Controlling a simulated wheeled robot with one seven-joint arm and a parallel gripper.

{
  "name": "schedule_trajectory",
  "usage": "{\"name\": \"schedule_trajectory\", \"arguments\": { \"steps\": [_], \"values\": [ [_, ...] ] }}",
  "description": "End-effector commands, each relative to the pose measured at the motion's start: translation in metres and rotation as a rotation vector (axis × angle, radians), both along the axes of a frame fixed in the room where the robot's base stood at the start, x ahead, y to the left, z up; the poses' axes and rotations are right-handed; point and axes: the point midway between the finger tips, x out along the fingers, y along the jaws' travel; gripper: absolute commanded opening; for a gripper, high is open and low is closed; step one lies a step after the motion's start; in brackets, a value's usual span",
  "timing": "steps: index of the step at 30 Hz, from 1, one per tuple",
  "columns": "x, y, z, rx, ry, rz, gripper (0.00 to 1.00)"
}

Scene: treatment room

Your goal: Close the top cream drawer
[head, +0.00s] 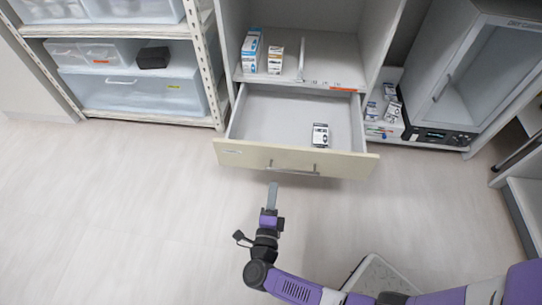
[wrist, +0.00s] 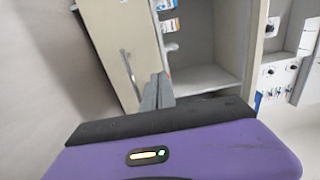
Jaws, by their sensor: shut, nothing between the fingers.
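The top cream drawer (head: 240,153) is pulled out from the cabinet in the head view, with its handle (head: 294,170) on the front face. A small white and black box (head: 320,135) lies inside it. In the wrist view the cream drawer front (wrist: 112,40) shows tilted, with its handle (wrist: 130,72) on it. My gripper (head: 272,190) is just in front of the drawer front, a little left of the handle, with its fingers pointing at it. The fingers (wrist: 157,92) are together and empty. I cannot tell whether they touch the drawer.
Above the drawer is an open shelf (head: 325,70) with several small boxes (head: 251,50). A rack with clear bins (head: 130,90) stands to the left. A glass-door cabinet (head: 475,75) stands to the right.

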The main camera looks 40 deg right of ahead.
Motion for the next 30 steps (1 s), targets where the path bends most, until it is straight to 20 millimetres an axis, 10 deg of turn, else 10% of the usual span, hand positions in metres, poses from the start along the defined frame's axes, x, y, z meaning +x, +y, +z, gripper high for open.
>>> {"name": "schedule_trajectory", "arguments": {
  "steps": [18, 30],
  "values": [
    [0.067, -0.085, -0.003, -0.001, -0.002, 0.001, 0.00],
    [0.084, -0.107, 0.000, -0.002, 0.001, 0.004, 0.00]
  ]
}}
